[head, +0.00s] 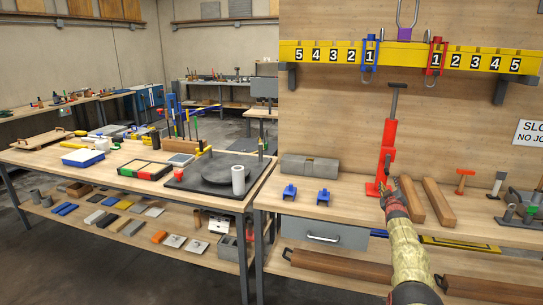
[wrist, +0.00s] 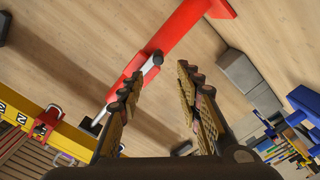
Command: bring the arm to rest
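My gripper (head: 391,190) is at the end of my arm, low in front of the right workbench, close to the foot of an upright red tool (head: 388,150) with a dark T-shaped handle. In the wrist view my gripper (wrist: 160,75) has its two padded fingers apart, with nothing between them. The red tool (wrist: 185,27) lies beyond the fingertips there, behind the left finger in the picture. I cannot tell whether they touch. My arm's sleeve (head: 406,250) covers part of the bench front.
Two wooden beams (head: 433,200) lie right of my gripper. Two blue clamps (head: 306,195) and a grey block (head: 310,166) are to the left. A yellow numbered rail (head: 410,56) hangs above. A second table (head: 130,170) holds trays and tools. Bare bench shows between the clamps and red tool.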

